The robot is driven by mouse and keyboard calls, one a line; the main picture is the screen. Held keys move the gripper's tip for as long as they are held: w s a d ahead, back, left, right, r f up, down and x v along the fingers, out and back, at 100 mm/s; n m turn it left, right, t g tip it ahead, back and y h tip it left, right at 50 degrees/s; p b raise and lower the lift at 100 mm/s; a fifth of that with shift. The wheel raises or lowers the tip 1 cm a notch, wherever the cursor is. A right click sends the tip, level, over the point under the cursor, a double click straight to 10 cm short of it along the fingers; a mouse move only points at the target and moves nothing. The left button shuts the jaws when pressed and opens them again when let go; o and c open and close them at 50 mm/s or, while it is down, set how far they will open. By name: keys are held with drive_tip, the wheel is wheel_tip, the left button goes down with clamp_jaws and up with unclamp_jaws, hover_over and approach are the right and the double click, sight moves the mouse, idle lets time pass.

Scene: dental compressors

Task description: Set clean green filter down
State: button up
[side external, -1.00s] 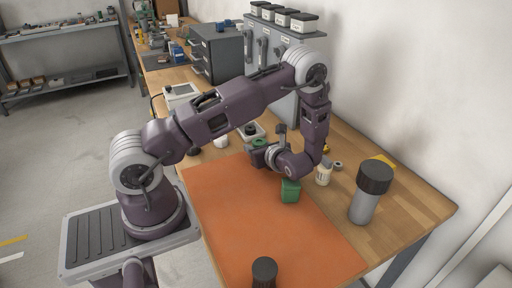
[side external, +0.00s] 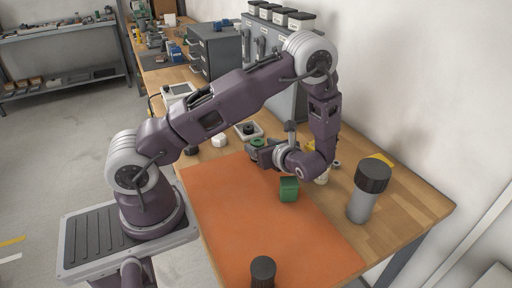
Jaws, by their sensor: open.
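A green block-shaped piece (side external: 289,189) stands on the orange mat (side external: 240,220), just below my wrist in the picture. A second green piece, round with a dark centre (side external: 257,143), sits at the mat's far edge, by a small light tray. I cannot tell which one is the clean filter. My gripper (side external: 264,158) points left, low over the far part of the mat, just in front of the round green piece. Its jaws are open and I see nothing between them. Whether it touches the round piece is too small to tell.
A grey cylinder with a dark cap (side external: 364,190) stands on the wood at right. A pale ribbed cylinder (side external: 322,177) is partly hidden behind my wrist. A dark-capped item (side external: 263,270) is at the front edge. The mat's middle and left are clear.

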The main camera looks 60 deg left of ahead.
drive_tip(key=s+d+r+n+g+h, duration=0.1)
drive_tip(key=s+d+r+n+h, duration=0.3)
drive_tip(key=r, duration=0.3)
drive_tip(key=s+d+r+n+h, duration=0.1)
drive_tip(key=s+d+r+n, duration=0.1)
drive_tip(key=s+r+n, duration=0.45)
drive_tip(key=s+d+r+n+t+h, duration=0.3)
drive_tip(key=s+d+r+h, duration=0.1)
drive_tip(key=d, duration=0.3)
drive_tip(key=s+d+r+n+t+h, duration=0.3)
drive_tip(key=d+r+n+h, duration=0.1)
drive_tip(key=d, duration=0.3)
drive_tip(key=shift+s+d+r+t, duration=0.3)
drive_tip(key=shift+s+d+r, duration=0.1)
drive_tip(key=shift+r, duration=0.25)
